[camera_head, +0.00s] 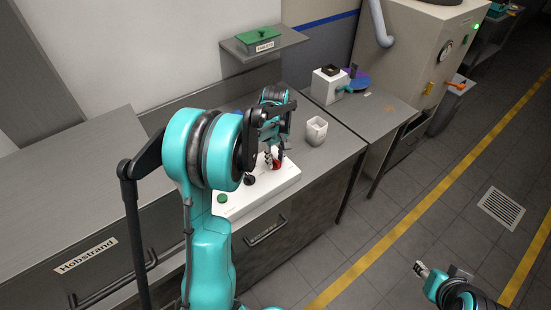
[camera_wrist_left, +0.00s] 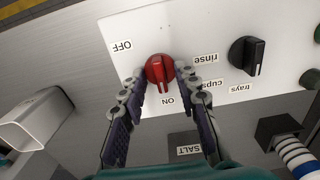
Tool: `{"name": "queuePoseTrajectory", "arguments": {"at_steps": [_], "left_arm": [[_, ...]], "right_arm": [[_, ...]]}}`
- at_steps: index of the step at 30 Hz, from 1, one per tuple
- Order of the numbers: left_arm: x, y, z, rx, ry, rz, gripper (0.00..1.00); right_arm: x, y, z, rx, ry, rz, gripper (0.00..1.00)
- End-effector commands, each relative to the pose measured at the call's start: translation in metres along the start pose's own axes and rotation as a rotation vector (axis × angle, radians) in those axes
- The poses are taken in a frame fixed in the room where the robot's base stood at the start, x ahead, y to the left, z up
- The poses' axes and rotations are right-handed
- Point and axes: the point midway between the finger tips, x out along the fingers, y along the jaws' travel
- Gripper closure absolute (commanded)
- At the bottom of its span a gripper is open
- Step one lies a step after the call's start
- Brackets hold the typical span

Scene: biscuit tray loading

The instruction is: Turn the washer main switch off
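The washer main switch is a red knob (camera_wrist_left: 160,70) on a white panel (camera_wrist_left: 215,25), between the labels OFF and ON. Its white mark points down towards ON. In the head view the red knob (camera_head: 277,164) shows partly behind my left gripper (camera_head: 272,152). In the left wrist view my left gripper (camera_wrist_left: 161,74) is open, with one fingertip on each side of the knob. Whether the fingertips touch it I cannot tell. My right gripper (camera_head: 421,269) is at the lower right, away from the panel; its finger opening is unclear.
A black knob (camera_wrist_left: 246,56) with rinse, cups and trays labels sits beside the red one. A green button (camera_head: 222,198) is on the panel. A shelf (camera_head: 264,44) hangs above.

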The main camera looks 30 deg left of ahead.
Motion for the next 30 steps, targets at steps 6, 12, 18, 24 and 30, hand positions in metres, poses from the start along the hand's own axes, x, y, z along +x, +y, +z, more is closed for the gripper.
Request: {"name": "queuePoseTrajectory", "arguments": {"at_steps": [6, 12, 18, 24, 30], "left_arm": [[-0.0005, 0.0000, 0.0000, 0.000, 0.000, 0.000, 0.87], [-0.0006, 0.0000, 0.0000, 0.000, 0.000, 0.000, 1.00], [-0.0007, 0.0001, 0.0000, 0.013, 0.000, 0.000, 1.00], [-0.0007, 0.0001, 0.0000, 0.082, 0.000, 0.000, 1.00], [-0.0007, 0.0001, 0.0000, 0.225, 0.000, 0.000, 1.00]], "right_arm": [[-0.0003, 0.0000, -0.0003, 0.000, 0.000, 0.000, 0.60], [-0.0003, 0.0000, -0.0003, 0.000, 0.000, 0.000, 0.60], [-0.0003, 0.0000, -0.0002, 0.000, 0.000, 0.000, 0.60], [-0.0004, 0.0000, -0.0003, 0.000, 0.000, 0.000, 0.60], [-0.0005, 0.0000, -0.0004, 0.000, 0.000, 0.000, 0.60]]}}
